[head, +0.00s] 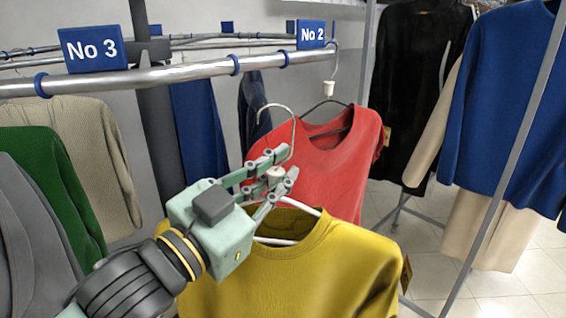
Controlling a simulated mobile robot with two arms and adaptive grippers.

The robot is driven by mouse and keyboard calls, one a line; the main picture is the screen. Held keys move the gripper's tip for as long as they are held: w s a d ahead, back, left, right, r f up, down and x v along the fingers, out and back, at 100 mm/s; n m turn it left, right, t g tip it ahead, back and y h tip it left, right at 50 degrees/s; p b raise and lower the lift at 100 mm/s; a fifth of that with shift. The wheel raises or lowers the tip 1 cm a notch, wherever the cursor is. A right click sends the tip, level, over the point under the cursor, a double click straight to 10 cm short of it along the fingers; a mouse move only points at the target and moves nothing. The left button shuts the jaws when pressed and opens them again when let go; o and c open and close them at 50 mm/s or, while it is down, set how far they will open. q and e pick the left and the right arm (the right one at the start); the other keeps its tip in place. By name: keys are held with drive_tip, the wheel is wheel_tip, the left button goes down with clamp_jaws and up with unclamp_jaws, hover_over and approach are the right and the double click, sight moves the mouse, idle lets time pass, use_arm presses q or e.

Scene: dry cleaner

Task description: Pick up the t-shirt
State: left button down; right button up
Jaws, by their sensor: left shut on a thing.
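A yellow t-shirt (320,275) hangs on a white hanger (281,116) in the lower middle of the head view. My left gripper (280,175) is shut on the hanger's neck, just below its metal hook. The hook's open tip is free in the air, below and apart from the rail. A red t-shirt (325,165) hangs behind the yellow one on a dark hanger. My left arm hides part of the yellow shirt's left shoulder. My right gripper is not in view.
A metal rail (190,70) with blue signs "No 3" (93,48) and "No 2" (311,34) crosses above. Green (50,180) and beige (85,150) garments hang at left. Black (410,90) and blue (505,110) garments hang at right, near a slanted metal pole (510,170).

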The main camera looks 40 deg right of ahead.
use_arm(q)
drive_tip(key=r+b+v, duration=0.1)
drive_tip(key=b+v, duration=0.2)
drive_tip(key=v, duration=1.1)
drive_tip(key=shift+a+r, duration=0.1)
